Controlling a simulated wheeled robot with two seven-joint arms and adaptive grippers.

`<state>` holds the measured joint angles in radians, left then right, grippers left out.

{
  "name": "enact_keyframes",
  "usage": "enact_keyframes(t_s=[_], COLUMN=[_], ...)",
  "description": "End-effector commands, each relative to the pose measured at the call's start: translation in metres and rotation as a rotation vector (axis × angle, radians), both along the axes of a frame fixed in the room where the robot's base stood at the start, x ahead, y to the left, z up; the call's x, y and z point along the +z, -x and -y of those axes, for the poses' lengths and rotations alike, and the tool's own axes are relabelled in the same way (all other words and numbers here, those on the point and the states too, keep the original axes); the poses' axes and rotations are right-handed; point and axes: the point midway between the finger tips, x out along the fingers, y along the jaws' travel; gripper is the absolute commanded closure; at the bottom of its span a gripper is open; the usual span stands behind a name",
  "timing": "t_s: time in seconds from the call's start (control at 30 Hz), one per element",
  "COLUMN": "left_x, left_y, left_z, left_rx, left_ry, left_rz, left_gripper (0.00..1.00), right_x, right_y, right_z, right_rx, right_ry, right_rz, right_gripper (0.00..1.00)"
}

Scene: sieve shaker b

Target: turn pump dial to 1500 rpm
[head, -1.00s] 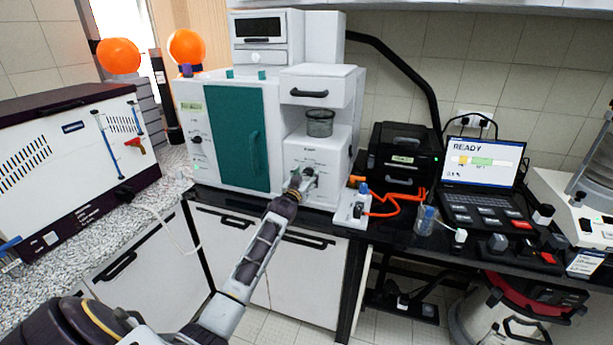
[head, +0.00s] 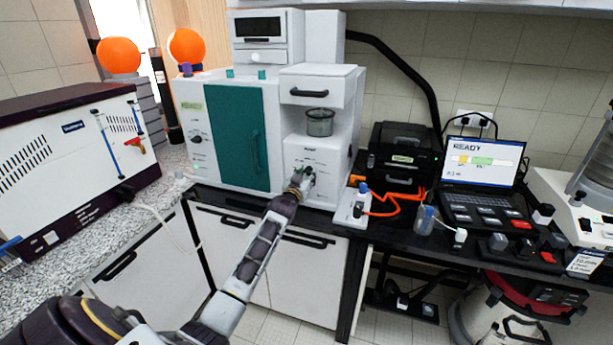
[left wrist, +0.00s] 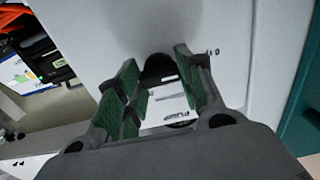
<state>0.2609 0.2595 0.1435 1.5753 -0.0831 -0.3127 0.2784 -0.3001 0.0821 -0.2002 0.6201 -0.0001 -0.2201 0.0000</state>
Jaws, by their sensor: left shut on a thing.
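The pump dial (left wrist: 158,68) is a dark round knob on a white panel, seen between the green finger pads in the left wrist view. My left gripper (left wrist: 156,80) is shut on it, with one finger on each side. In the head view my left gripper (head: 307,173) is at the front of the white pump unit (head: 325,153), low on its panel. There the gripper hides most of the dial. The dial's pointer and rpm scale cannot be read. My right gripper is not in view.
A glass cup (head: 320,122) sits above the panel. A teal door (head: 238,138) is to the left of the panel. A small white box (head: 352,208) with orange tubing stands close on the right. A laptop (head: 482,165) showing READY is further right.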

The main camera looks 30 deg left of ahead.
Motion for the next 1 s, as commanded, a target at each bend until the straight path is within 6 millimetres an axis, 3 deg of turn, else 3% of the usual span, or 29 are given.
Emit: enact_keyframes(t_s=[0.37,1.0], left_x=[0.001,0.000], left_y=[0.000,0.000], left_z=[0.000,0.001], left_rx=[0.000,-0.001], left_ry=[-0.143,-0.699], left_rz=[-0.034,-0.169], left_gripper=[0.86,0.86], right_x=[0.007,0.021], right_y=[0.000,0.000], right_z=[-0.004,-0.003], right_rx=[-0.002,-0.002], right_ry=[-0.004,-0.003], right_rz=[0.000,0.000], right_gripper=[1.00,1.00])
